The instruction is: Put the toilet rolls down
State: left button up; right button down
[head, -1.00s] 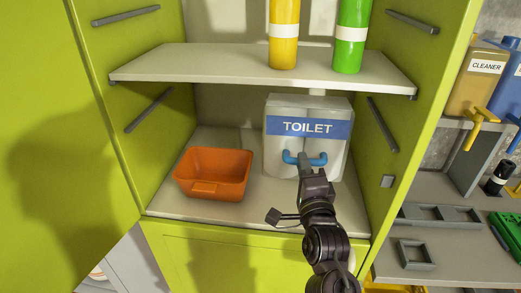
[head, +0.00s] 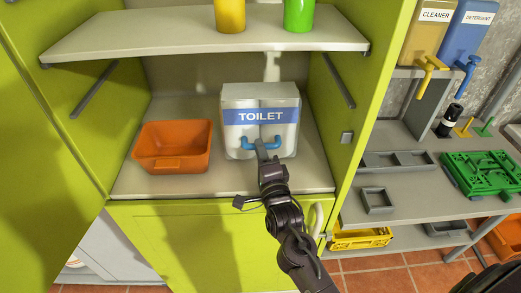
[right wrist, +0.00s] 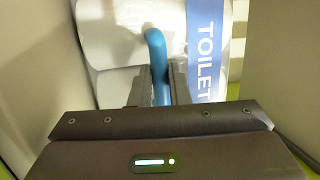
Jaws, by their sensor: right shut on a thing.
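The toilet rolls (head: 261,96) are a white pack with a blue band reading TOILET and a blue handle (head: 275,142) on the front. The pack is upright in the lower compartment of the green cabinet, on or just over its floor (head: 215,187); I cannot tell if it touches. My right gripper (head: 263,150) is shut on the blue handle. In the right wrist view the handle (right wrist: 157,55) runs between the fingers, with the white rolls (right wrist: 110,38) behind. My left gripper is not in view.
An orange bin (head: 172,148) stands left of the pack. A shelf (head: 160,32) with a yellow and a green bottle is above. The open cabinet door is at left. A grey side rack (head: 420,205) with dispensers and a green crate (head: 480,175) stands at right.

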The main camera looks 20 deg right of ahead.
jog(key=shift+f, duration=0.2)
jog(key=c, duration=1.6)
grip_release()
jog(key=shift+f, duration=0.15)
jog(key=shift+o, duration=1.1)
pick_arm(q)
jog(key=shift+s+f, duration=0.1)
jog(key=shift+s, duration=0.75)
